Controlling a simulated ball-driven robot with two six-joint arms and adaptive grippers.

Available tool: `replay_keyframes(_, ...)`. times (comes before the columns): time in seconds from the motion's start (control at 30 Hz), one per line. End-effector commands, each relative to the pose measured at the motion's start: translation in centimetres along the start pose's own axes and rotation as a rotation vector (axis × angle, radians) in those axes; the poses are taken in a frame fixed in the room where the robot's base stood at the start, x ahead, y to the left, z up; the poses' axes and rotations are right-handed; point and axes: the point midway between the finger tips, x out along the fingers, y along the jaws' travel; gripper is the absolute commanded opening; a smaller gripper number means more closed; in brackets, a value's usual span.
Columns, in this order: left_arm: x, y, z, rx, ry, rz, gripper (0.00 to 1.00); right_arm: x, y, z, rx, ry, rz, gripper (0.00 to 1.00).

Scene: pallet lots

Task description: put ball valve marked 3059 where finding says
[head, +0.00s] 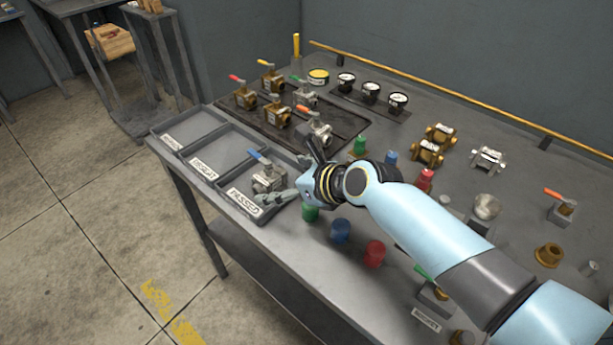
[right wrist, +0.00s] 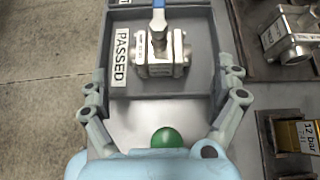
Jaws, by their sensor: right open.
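A silver ball valve (head: 268,181) with a blue lever lies in the compartment marked PASSED of a grey tray (head: 222,127). It also shows in the right wrist view (right wrist: 160,62), with a small white tag too small to read. My right gripper (head: 292,173) is open over the PASSED compartment. In the right wrist view its fingers stand apart on both sides of the valve, with no visible grip on it. My left gripper is not in view.
The tray's other two compartments look empty. Green (head: 310,212), blue (head: 341,231) and red (head: 374,254) knobs stand at the front edge. Dial gauges (head: 371,93), brass fittings and a rear yellow rail (head: 450,95) are further back.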

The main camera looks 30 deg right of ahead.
Motion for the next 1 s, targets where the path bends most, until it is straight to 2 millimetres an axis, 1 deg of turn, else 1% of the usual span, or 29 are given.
replay_keyframes(0.03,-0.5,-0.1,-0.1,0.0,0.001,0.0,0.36,-1.5,-0.1,0.2,-0.004,-0.001,-0.002,0.97)
replay_keyframes(0.2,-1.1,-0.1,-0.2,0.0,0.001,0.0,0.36,-5.3,-0.1,0.1,-0.004,-0.001,-0.002,0.97)
replay_keyframes(0.3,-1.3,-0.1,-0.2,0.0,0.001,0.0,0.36,-7.1,-0.1,0.1,-0.004,-0.001,-0.001,0.97)
replay_keyframes(0.4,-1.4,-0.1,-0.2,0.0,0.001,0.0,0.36,-8.2,-0.1,0.1,-0.003,-0.001,-0.001,0.97)
replay_keyframes(0.57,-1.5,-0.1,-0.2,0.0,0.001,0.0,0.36,-8.9,0.0,0.1,-0.001,-0.002,0.0,0.97)
replay_keyframes(1.0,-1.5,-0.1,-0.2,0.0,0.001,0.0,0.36,-8.9,0.0,0.1,-0.001,-0.002,0.0,0.97)
